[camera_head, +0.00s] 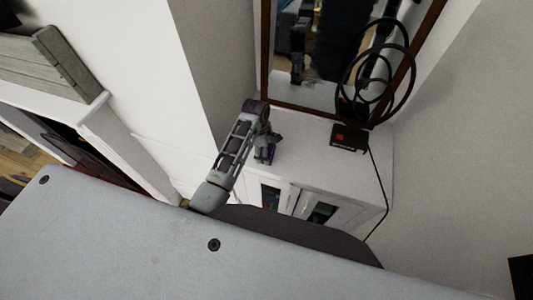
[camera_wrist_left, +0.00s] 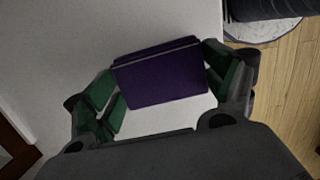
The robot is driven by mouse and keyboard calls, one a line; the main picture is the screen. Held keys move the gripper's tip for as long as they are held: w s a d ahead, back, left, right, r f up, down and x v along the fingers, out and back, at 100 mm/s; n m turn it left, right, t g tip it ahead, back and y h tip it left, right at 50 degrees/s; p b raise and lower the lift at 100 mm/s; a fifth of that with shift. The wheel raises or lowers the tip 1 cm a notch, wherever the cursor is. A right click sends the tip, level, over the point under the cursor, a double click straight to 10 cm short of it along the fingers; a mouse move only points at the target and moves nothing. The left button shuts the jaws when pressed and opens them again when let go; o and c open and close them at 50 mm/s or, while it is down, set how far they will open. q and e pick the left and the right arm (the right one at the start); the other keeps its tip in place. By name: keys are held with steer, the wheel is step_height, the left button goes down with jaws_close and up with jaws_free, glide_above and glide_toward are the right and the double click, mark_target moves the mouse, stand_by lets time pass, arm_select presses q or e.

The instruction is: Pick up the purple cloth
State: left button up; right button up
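The purple cloth (camera_wrist_left: 162,78) shows in the left wrist view as a neatly folded, flat rectangular block, with a white surface behind it. My left gripper (camera_wrist_left: 163,82) has its green-padded fingers spread wide, one on each side of the cloth. The pads are close to its side edges; whether they touch it is unclear. In the head view, my left gripper (camera_head: 264,150) points down over the white cabinet, and only a small bit of purple (camera_head: 269,154) shows beside it. My right gripper is not in view.
A white cabinet (camera_head: 330,175) stands under a brown-framed mirror (camera_head: 262,60). A dark ring-shaped ornament (camera_head: 349,138) on a base stands at its right, with a black cord hanging down. A wall is close on the left. Wooden floor (camera_wrist_left: 290,75) shows in the left wrist view.

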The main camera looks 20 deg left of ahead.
arm_select(q)
steer(key=shift+r, duration=0.1)
step_height(320, 180, up, 10)
steer(key=b, duration=0.1)
stand_by(0.8)
steer(key=o, duration=0.5)
steer(key=c, duration=0.4)
